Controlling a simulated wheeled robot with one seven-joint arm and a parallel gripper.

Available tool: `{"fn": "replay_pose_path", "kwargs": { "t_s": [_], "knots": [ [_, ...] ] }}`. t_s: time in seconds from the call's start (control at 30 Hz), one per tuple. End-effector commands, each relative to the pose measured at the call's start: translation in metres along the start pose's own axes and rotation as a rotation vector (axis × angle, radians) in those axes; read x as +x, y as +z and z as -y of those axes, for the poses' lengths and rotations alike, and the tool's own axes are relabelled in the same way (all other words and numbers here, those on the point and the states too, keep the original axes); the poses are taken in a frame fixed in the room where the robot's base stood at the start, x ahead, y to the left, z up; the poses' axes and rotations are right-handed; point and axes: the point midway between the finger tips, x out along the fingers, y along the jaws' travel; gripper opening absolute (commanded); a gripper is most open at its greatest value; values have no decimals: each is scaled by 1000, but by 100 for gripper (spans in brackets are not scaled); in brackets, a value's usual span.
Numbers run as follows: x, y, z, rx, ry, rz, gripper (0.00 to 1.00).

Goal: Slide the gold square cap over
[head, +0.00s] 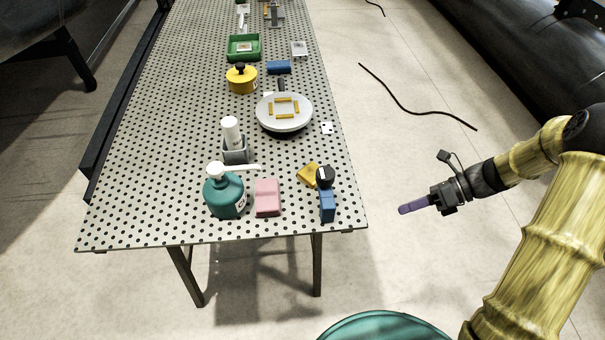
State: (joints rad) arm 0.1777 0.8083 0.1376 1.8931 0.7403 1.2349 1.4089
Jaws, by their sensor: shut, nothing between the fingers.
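A gold square piece (307,173), which looks like the cap, lies tilted in the picture near the right edge of the perforated table (180,160), toward its near end. A dark round knob-like thing (325,176) overlaps its right side, so part of it is hidden. I cannot tell whether the two touch. My gripper (404,209) with purple fingers is shut and empty. It is off the table to the right, apart from the cap, and points left.
A blue block (326,206), a pink block (267,197) and a teal pump bottle (224,194) stand near the cap. Behind are a white round disc (264,115) with gold bars, a yellow round container (241,83) and a green tray (230,51). A dark cable (400,105) lies on the floor.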

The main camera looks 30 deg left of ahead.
Motion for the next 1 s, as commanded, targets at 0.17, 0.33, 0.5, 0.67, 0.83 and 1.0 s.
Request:
{"fn": "replay_pose_path", "kwargs": {
  "t_s": [0.17, 0.33, 0.5, 0.67, 0.83, 1.0],
  "knots": [
    [-13, -30, -30, -410, -164, -263, 0],
    [-32, -56, -54, -819, -252, -540, 0],
    [-55, -76, -79, -1232, -274, -840, 0],
    [-74, -88, -100, -1592, -238, -1126, 0],
    [-82, -92, -114, -1813, -185, -1315, 0],
    [-84, -92, -115, -1857, -168, -1352, 0]
  ]
}}
